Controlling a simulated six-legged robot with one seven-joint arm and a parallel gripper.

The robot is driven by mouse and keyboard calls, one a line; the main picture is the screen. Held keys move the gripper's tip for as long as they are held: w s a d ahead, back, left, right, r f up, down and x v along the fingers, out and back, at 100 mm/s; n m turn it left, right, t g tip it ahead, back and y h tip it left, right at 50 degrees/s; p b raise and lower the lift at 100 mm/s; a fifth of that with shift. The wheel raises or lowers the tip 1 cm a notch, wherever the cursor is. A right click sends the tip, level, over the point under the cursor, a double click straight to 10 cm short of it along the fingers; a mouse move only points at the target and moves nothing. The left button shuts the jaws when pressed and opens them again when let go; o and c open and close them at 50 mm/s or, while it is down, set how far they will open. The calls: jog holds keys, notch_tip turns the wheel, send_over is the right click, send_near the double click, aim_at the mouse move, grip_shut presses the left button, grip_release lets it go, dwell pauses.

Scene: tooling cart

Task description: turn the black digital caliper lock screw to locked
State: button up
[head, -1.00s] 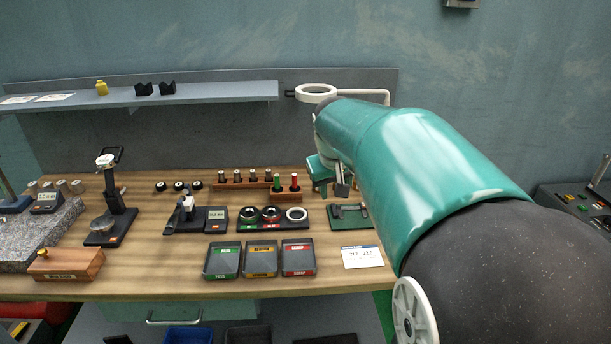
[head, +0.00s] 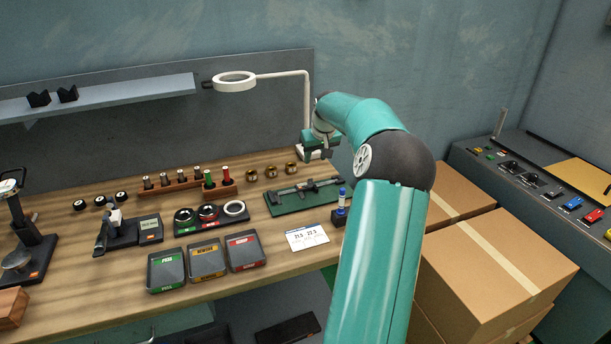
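The black digital caliper (head: 304,188) lies on a green mat (head: 290,206) at the right end of the wooden bench. Its lock screw is too small to make out. My gripper (head: 316,157) is above and behind the caliper's right part, apart from it. Its fingers are small and point down, and I cannot tell whether they are open or shut.
A white ring lamp (head: 234,82) on a bent arm stands behind my gripper. Brass rings (head: 271,171) sit behind. Cardboard boxes (head: 497,270) stand to the right.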

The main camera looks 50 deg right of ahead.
aim_at(310, 179)
jog(key=x, duration=1.1)
jog(key=shift+s+f, duration=0.1)
jog(key=shift+f, duration=0.05)
grip_shut()
